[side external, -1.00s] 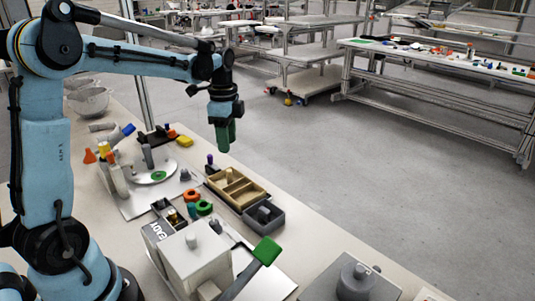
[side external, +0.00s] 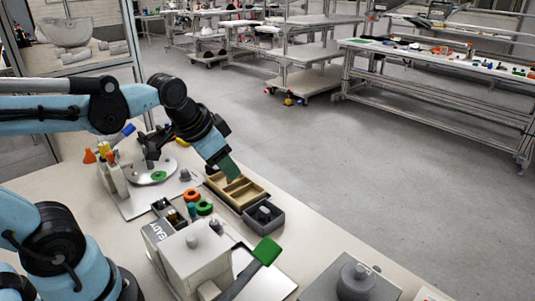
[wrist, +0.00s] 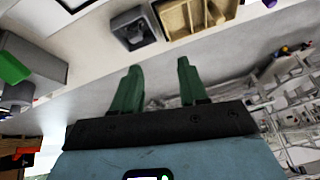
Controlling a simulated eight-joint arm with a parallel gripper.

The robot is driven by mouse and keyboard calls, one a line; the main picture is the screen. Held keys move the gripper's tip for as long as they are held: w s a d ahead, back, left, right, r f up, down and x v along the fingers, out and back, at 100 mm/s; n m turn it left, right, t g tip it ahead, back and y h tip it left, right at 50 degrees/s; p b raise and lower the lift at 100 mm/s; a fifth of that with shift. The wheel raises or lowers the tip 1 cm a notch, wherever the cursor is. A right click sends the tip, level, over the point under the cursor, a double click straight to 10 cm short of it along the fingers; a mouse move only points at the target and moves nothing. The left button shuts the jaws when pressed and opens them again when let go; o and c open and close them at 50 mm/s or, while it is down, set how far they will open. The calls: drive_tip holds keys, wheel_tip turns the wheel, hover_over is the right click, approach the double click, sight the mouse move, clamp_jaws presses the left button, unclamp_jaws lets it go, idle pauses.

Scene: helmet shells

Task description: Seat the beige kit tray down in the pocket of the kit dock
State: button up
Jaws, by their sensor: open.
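The beige kit tray (side external: 251,190), an open box with inner dividers, is on the bench at centre in the side view. It also shows at the top of the wrist view (wrist: 172,20), partly cut off. Dark edging lies along its lower side; I cannot tell whether this is the kit dock or how deep the tray sits. My gripper (side external: 232,172) is tilted, its green fingers overlapping the tray's far-left part in the side view. In the wrist view my gripper (wrist: 159,70) is open with nothing between its fingers, and the tray lies beyond the fingertips.
A small grey bin (side external: 276,222) holding a grey part stands beside the tray. A grey box and a green-ended lever (side external: 266,251) are nearer the camera. Orange and green rings (side external: 204,207) lie left of the tray.

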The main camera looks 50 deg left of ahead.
drive_tip(key=shift+s+d+f+n+t, duration=0.7)
drive_tip(key=shift+s+d+f+n, duration=0.2)
drive_tip(key=shift+s+d+n, duration=0.15)
